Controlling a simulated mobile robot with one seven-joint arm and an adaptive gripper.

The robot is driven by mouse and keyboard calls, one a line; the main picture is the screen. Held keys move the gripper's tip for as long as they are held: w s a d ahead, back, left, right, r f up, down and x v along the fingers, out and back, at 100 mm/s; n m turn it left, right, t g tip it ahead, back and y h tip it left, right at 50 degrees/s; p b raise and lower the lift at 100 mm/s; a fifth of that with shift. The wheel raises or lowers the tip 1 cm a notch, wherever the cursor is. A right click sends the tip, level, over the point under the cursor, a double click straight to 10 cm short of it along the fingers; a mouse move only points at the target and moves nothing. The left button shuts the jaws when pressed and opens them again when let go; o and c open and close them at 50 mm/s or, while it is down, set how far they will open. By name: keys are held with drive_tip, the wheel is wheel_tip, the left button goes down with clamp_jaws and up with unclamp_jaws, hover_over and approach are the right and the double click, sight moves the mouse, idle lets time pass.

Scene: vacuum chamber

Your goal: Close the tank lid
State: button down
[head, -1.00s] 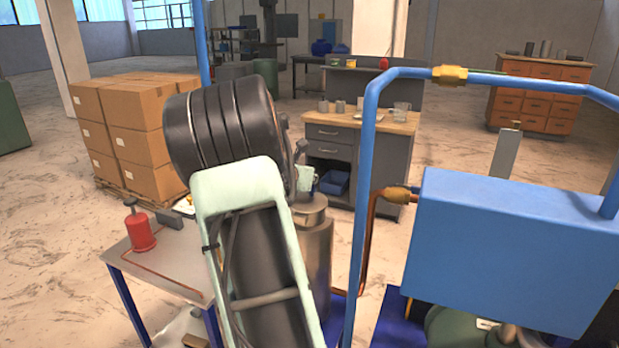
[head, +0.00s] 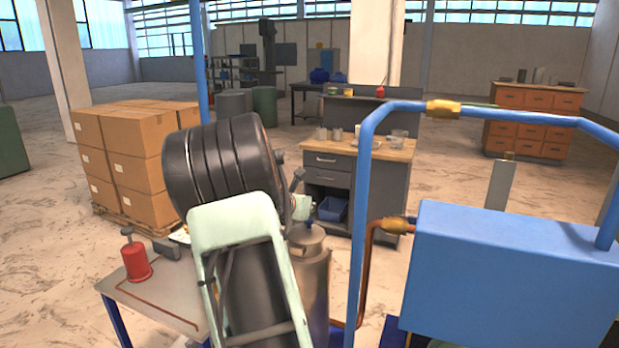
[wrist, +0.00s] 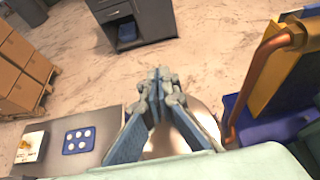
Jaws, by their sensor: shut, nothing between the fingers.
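The tank is a grey metal cylinder (head: 312,278) standing just right of my forearm in the head view. Its top (head: 307,238) looks like a round metal cap, but my arm partly covers it and I cannot tell how the lid sits. My gripper (head: 301,207) is just above the tank top, mostly hidden behind my arm. In the wrist view my gripper (wrist: 158,90) is shut and empty, its fingers together. A shiny round metal surface (wrist: 180,140) shows behind and below the fingers; contact cannot be told.
A blue pipe frame (head: 360,220) and a blue box (head: 500,275) stand close on the right. A copper pipe (wrist: 258,85) runs right of the gripper. A small table (head: 150,300) with a red bottle (head: 135,258) is left. Cardboard boxes (head: 135,150) stand farther back.

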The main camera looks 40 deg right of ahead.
wheel_tip(320, 180, up, 13)
drive_tip(key=p, duration=0.4)
drive_tip(key=shift+s+a, duration=0.2)
drive_tip(key=shift+a, duration=0.05)
drive_tip(key=shift+f, duration=0.1)
